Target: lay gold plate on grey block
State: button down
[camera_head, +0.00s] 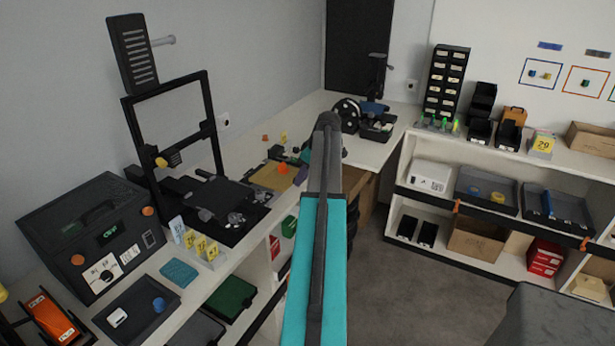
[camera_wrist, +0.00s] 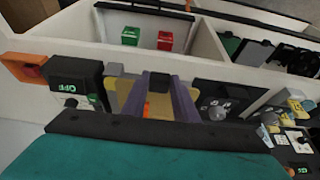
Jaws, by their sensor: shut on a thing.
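The gold plate (camera_head: 268,178) is a flat tan-gold sheet with an orange part standing on it, over the left counter in the head view. In the wrist view the gold plate (camera_wrist: 126,90) shows on both sides of my gripper (camera_wrist: 158,98). The purple fingers are shut on its orange part, which shows between them. In the head view my arm hides most of the gripper. A small grey block (camera_wrist: 115,70) shows just beyond the plate in the wrist view. I cannot tell whether the plate touches the surface below.
A black frame machine (camera_head: 215,195) stands left of the plate on the counter. A black box with an OFF display (camera_wrist: 68,85) is left of the plate in the wrist view. A shelf (camera_wrist: 208,45) with green and red boxes lies beyond.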

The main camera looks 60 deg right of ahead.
aim_at(289, 179)
jog(key=shift+w+f, duration=0.15)
jog(key=shift+w, duration=0.8)
jog(key=shift+w+f, duration=0.15)
jog(key=shift+w, duration=0.75)
jog(key=shift+w, duration=0.85)
jog(key=shift+f+b, duration=0.75)
jog(key=shift+f, duration=0.35)
jog(key=c, duration=1.3)
grip_release()
jog(key=shift+c, duration=0.2)
jog(key=shift+r, duration=0.1)
jog(key=shift+r+p, duration=0.65)
jog(key=shift+r, duration=0.85)
